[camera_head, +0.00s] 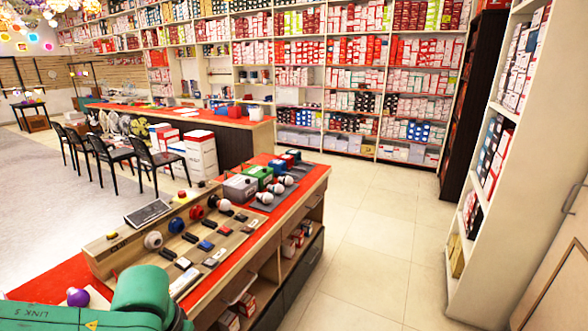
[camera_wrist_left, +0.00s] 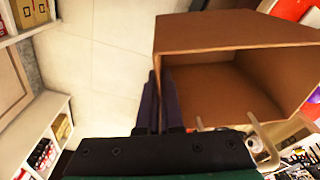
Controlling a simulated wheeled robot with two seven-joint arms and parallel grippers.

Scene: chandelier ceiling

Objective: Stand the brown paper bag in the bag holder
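The brown paper bag (camera_wrist_left: 235,75) fills the right of the left wrist view, its open mouth facing the camera. My left gripper (camera_wrist_left: 160,100) has its two dark fingers close together, one on each side of the bag's left wall, pinching it. A light tan curved piece (camera_wrist_left: 265,140) shows just below the bag; I cannot tell whether it is part of the bag holder. In the head view only my green left arm shows, at the bottom left; the gripper and bag are out of that picture. My right gripper is in neither view.
A red-topped wooden counter (camera_head: 315,178) holds switches, bulbs and small boxes. Tall stocked shelves line the back and a white shelf (camera_head: 487,240) stands at right. The tiled aisle (camera_head: 375,235) between is clear. Black chairs (camera_head: 155,160) stand beyond the counter.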

